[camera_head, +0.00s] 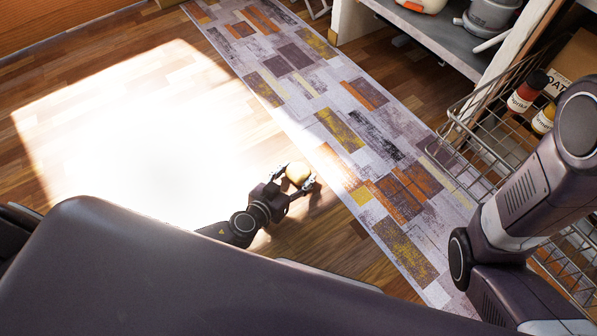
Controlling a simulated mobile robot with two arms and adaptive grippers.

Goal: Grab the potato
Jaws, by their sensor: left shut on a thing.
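The potato (298,174) is a small, yellowish, rounded thing near the middle of the head view. My left gripper (296,180) has its fingers on either side of the potato and is shut on it. The potato shows against the wooden floor beside the patterned rug; I cannot tell its height above the floor. My right arm comes in at the right edge of the view, and its gripper is not in view.
A patterned rug (340,130) runs diagonally across the wooden floor (120,75). At the right, a wire basket (487,133) holds a red-labelled jar (524,95) and a yellow-labelled jar (544,119). A shelf (440,38) with appliances stands above. The sunlit floor at left is clear.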

